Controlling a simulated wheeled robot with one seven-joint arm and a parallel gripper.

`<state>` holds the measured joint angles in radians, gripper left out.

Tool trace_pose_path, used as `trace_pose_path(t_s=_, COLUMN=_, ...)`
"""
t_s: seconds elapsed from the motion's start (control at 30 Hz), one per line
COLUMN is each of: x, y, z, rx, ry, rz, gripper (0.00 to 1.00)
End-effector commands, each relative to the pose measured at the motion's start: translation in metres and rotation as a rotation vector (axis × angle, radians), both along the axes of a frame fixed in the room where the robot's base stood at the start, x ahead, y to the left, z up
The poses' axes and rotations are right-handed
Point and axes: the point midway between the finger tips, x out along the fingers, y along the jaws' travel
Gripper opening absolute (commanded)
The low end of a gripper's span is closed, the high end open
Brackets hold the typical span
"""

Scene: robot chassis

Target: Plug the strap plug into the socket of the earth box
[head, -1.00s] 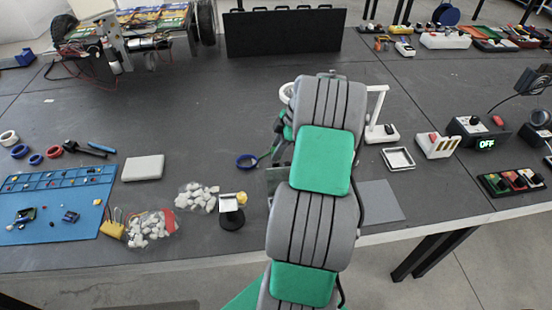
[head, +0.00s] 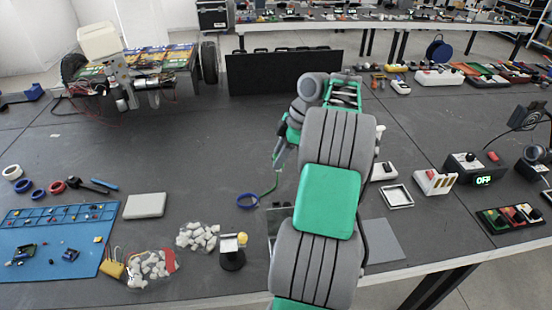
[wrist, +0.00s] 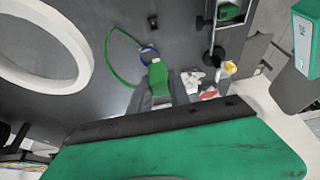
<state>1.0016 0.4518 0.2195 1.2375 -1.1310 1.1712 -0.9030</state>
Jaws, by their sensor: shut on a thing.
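My gripper (head: 279,157) is above the bench, left of my arm's upper part in the head view. In the wrist view its fingers (wrist: 160,92) are shut on a green plug (wrist: 157,77), the strap plug. The cord (wrist: 117,60) and the band (wrist: 148,52) also show in the wrist view. I cannot make out the earth box or its socket for certain; my arm hides part of the bench.
A display stand (head: 232,252), bags of white pieces (head: 198,236), a grey box (head: 145,205) and a blue mat (head: 50,240) lie left of my arm. A white tray (head: 397,196) and a power unit (head: 475,168) stand right. The dark bench's left middle is clear.

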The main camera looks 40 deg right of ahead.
Motion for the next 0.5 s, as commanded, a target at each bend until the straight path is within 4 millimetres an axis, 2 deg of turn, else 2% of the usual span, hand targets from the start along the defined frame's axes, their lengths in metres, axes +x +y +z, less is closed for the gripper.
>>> trace_pose_path(t_s=0.5, x=-0.027, y=-0.046, z=-0.031, rx=0.001, ry=0.0, rz=-0.002, gripper=0.0)
